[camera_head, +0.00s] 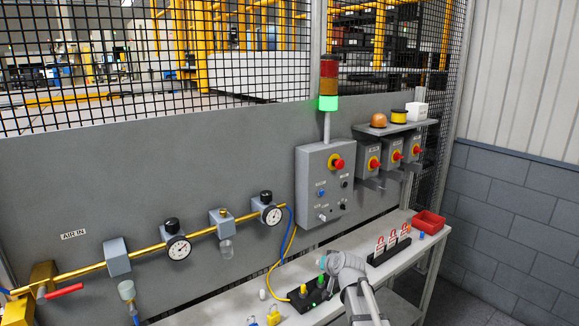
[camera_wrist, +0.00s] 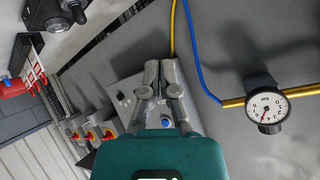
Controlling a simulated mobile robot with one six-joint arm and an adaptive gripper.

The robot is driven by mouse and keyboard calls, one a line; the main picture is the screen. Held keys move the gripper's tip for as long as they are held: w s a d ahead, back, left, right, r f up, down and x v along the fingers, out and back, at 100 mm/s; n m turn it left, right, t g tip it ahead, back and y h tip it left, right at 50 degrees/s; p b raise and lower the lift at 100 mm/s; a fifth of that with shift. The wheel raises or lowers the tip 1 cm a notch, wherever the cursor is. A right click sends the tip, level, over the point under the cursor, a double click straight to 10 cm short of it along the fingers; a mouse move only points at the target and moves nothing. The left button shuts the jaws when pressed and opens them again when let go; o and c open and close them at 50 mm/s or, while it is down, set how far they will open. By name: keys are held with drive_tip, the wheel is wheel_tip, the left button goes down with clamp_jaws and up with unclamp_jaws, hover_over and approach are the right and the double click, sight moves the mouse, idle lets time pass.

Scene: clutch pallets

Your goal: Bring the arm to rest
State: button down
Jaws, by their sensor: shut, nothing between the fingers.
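My gripper (camera_wrist: 159,72) shows in the wrist view with its two grey fingers together and nothing between them. The grey control box (camera_wrist: 130,88) with a blue button is behind the fingers, partly hidden by them. In the head view my grey arm reaches up from the bottom edge, over the white bench (camera_head: 413,243) and in front of the grey panel (camera_head: 80,180). Its end is below the control box (camera_head: 313,190); the fingers cannot be made out clearly there.
A brass air line with gauges (camera_head: 177,248) runs along the panel; one gauge (camera_wrist: 267,107) shows in the wrist view. A black block (camera_head: 310,295), a rack of red tags (camera_head: 392,245) and a red bin (camera_head: 428,222) stand on the bench. The signal tower (camera_head: 328,103) glows green.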

drive_tip(key=s+d+f+g+h, duration=0.1)
drive_tip(key=s+d+f+g, duration=0.1)
drive_tip(key=s, duration=0.7)
drive_tip(key=s+d+f+g+h, duration=0.1)
drive_tip(key=s+d+f+g, duration=0.1)
drive_tip(key=s, duration=0.6)
drive_tip(key=s+d+f+g+h, duration=0.2)
drive_tip(key=s+f+g, duration=0.2)
drive_tip(key=s, duration=0.5)
drive_tip(key=shift+s+d+n+g, duration=0.3)
drive_tip(key=shift+s+g, duration=0.05)
drive_tip(key=shift+g, duration=0.75)
drive_tip(key=shift+f, duration=0.1)
